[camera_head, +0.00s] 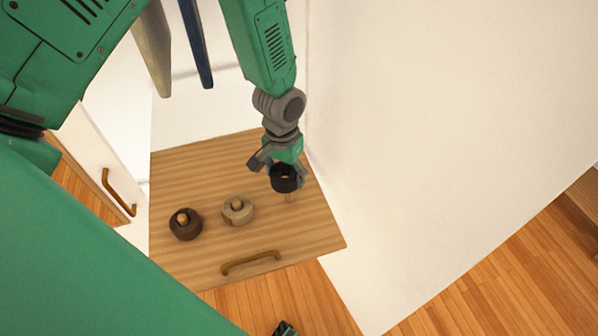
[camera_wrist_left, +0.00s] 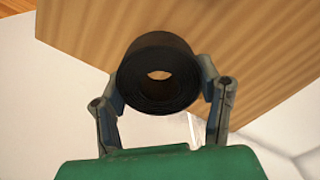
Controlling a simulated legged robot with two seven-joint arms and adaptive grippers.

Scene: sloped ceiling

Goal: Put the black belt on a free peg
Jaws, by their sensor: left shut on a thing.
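My left gripper (camera_head: 277,164) is shut on the black belt (camera_head: 285,184), a rolled coil. In the left wrist view the coil (camera_wrist_left: 158,76) sits between the two fingers (camera_wrist_left: 160,95), its open centre facing the camera. In the head view it is over the right part of a wooden panel (camera_head: 210,262). A short wooden peg (camera_head: 289,198) shows just below the coil's lower edge; whether it enters the coil I cannot tell. A brown coiled belt (camera_head: 185,224) and a beige coiled belt (camera_head: 238,210) sit around two other pegs. A small part of my right gripper (camera_head: 285,328) shows at the bottom edge.
The panel has a brass handle (camera_head: 250,262) near its lower edge. A white wall (camera_head: 420,120) rises close to the panel's right side. A white door with a brass handle (camera_head: 120,192) stands at left. Two long items, beige (camera_head: 154,48) and dark blue (camera_head: 197,45), hang above.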

